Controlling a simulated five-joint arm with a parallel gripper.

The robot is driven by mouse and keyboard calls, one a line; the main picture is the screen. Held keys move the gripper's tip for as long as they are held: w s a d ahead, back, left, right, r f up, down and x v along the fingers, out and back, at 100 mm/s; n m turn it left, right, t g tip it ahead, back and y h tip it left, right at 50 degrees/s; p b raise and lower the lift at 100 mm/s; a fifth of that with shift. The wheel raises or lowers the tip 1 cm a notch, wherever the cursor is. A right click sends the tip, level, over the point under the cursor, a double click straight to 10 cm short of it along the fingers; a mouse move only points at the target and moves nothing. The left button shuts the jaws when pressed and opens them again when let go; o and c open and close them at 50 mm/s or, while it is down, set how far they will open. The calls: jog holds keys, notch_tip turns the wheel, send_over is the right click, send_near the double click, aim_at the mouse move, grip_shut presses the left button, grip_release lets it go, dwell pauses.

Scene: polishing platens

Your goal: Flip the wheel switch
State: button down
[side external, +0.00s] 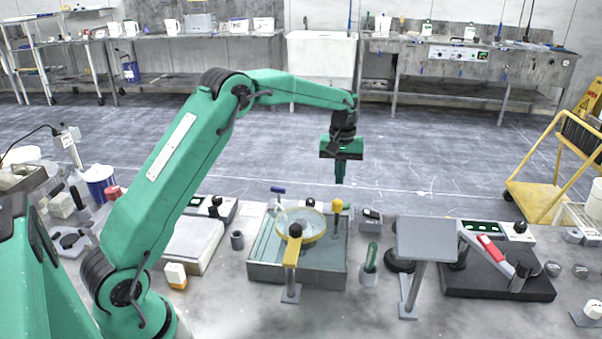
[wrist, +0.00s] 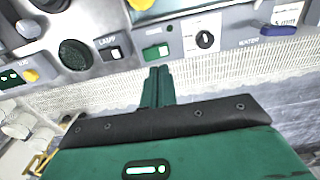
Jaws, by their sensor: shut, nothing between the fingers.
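My gripper (side external: 340,178) hangs in the air past the far side of the basin, pointing down, with its green fingers together and empty. I see no contact.
A blue lever (wrist: 278,30) by the WATER label is at the right of the panel. The basin (side external: 265,272) holds a yellow-rimmed round wheel (side external: 313,222). A grey plate on a stand (side external: 427,240) is to the right.

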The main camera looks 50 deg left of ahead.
notch_tip(320, 180, up, 6)
jog(key=shift+s+a+r, duration=0.15)
jog(key=shift+s+a, duration=0.05)
dwell(0.5)
jog(key=s+d+r+m+t, duration=0.1)
jog(key=s+d+r+m, duration=0.15)
jog(key=s+r, duration=0.4)
jog(key=s+d+r+m+t, duration=0.2)
jog(key=s+d+r, duration=0.2)
jog(key=s, duration=0.5)
jog(key=s+d+f+m+t, duration=0.1)
jog(key=s+d+f+m, duration=0.1)
jog(key=s, duration=0.7)
jog(key=s+d+f+m+t, duration=0.1)
jog(key=s+d+f+m, duration=0.1)
jog(key=s, duration=0.7)
jog(key=shift+s+d+f+t, duration=0.2)
jog(key=shift+s+f+t, duration=0.05)
jog(key=shift+f+t, duration=0.05)
